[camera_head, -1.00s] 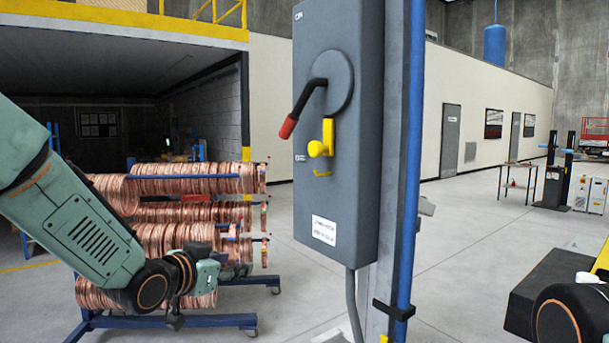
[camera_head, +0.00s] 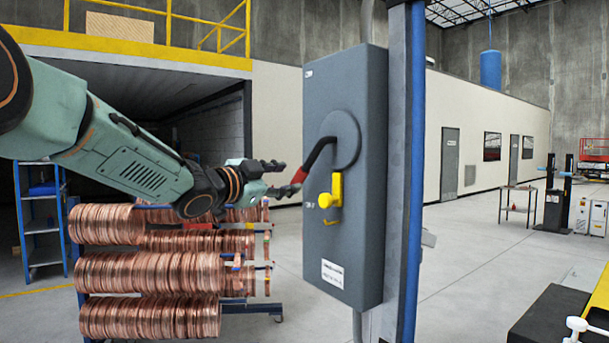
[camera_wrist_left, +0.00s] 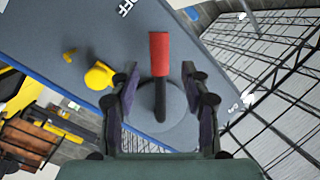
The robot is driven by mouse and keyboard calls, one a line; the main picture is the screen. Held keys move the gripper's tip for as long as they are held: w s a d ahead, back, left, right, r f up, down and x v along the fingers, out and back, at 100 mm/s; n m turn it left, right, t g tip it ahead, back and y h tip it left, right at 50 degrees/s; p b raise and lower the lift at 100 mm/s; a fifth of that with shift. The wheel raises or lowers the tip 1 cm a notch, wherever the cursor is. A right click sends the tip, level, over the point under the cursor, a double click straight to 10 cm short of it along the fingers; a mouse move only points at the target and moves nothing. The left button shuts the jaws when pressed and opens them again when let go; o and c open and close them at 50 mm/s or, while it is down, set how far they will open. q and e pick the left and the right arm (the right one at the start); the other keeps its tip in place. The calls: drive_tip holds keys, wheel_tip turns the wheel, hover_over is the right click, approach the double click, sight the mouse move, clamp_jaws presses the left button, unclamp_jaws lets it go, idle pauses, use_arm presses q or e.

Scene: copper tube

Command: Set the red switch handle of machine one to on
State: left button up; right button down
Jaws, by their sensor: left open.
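The switch box (camera_head: 345,250) of the machine is a tall grey cabinet on a post in the middle of the head view. Its black lever ends in a red handle (camera_head: 299,177) that points down and left from a round grey hub (camera_head: 345,138). My left gripper (camera_head: 284,178) is open just left of the handle's red end. In the left wrist view the red handle (camera_wrist_left: 159,54) stands between the two spread fingers of my left gripper (camera_wrist_left: 160,75), with gaps on both sides. An "OFF" label shows at the top there. My right gripper is not in view.
A yellow latch (camera_head: 333,191) sticks out of the box just below the lever, and it also shows in the left wrist view (camera_wrist_left: 99,76). A rack of copper coils (camera_head: 150,264) stands below my left arm. A blue pipe (camera_head: 414,200) runs along the post.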

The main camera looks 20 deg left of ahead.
sight(296, 176)
use_arm(q)
drive_tip(key=p+x, duration=0.1)
drive_tip(key=x, duration=0.5)
drive_tip(key=shift+w+f+p, duration=0.1)
drive_tip(key=shift+f+p, duration=0.05)
drive_tip(key=shift+p, duration=0.2)
drive_tip(key=shift+w+d, duration=0.2)
drive_tip(key=shift+d, duration=0.05)
drive_tip(key=shift+s+a, duration=0.35)
drive_tip(key=shift+a, duration=0.15)
drive_tip(key=shift+w+d, duration=0.35)
drive_tip(key=shift+d, duration=0.1)
drive_tip(key=c, duration=0.6)
drive_tip(key=shift+a, duration=0.2)
drive_tip(key=c, duration=0.3)
drive_tip(key=shift+f, duration=0.1)
clamp_jaws()
